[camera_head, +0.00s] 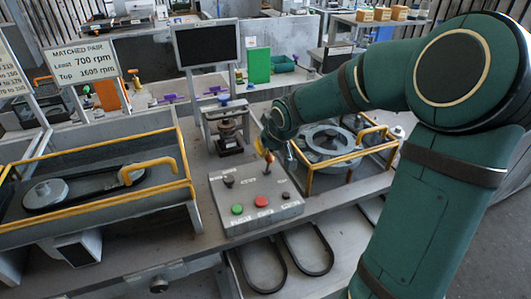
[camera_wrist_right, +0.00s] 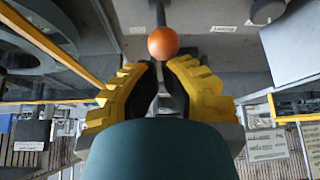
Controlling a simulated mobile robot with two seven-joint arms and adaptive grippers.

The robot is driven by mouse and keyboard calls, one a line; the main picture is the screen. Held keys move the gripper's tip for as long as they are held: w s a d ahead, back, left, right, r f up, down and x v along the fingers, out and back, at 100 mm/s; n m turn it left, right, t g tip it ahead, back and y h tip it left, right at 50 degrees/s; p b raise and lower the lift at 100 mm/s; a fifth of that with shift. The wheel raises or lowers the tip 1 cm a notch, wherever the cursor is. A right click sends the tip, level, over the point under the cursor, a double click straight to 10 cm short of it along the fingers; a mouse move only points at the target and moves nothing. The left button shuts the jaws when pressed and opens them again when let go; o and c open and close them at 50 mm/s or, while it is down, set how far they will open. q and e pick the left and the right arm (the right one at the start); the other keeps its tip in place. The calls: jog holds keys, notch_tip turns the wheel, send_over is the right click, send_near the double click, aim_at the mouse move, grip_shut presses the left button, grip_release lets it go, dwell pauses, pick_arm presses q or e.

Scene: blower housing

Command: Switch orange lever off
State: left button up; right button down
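The orange lever (camera_head: 269,159) stands on the grey control box (camera_head: 228,207), towards its back. In the wrist view its round orange knob (camera_wrist_right: 163,43) sits just beyond the fingertips, in line with the gap between them. My right gripper (camera_head: 264,148) is at the lever, partly hidden by its own arm in the head view. In the wrist view the yellow fingers of my right gripper (camera_wrist_right: 162,68) are apart, with nothing clearly held between them. Whether a finger touches the knob I cannot tell. My left gripper is not in view.
The box also carries a green button (camera_head: 237,209), a red button (camera_head: 261,201) and black knobs. A round housing in a yellow-railed frame (camera_head: 309,181) stands close on the right. A yellow-railed belt tray (camera_head: 100,205) is on the left. A dark screen (camera_head: 207,44) stands behind.

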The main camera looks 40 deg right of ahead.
jog(key=shift+s+r, duration=0.1)
jog(key=shift+s, duration=0.05)
jog(key=shift+r+p, duration=0.7)
jog(key=shift+r, duration=0.1)
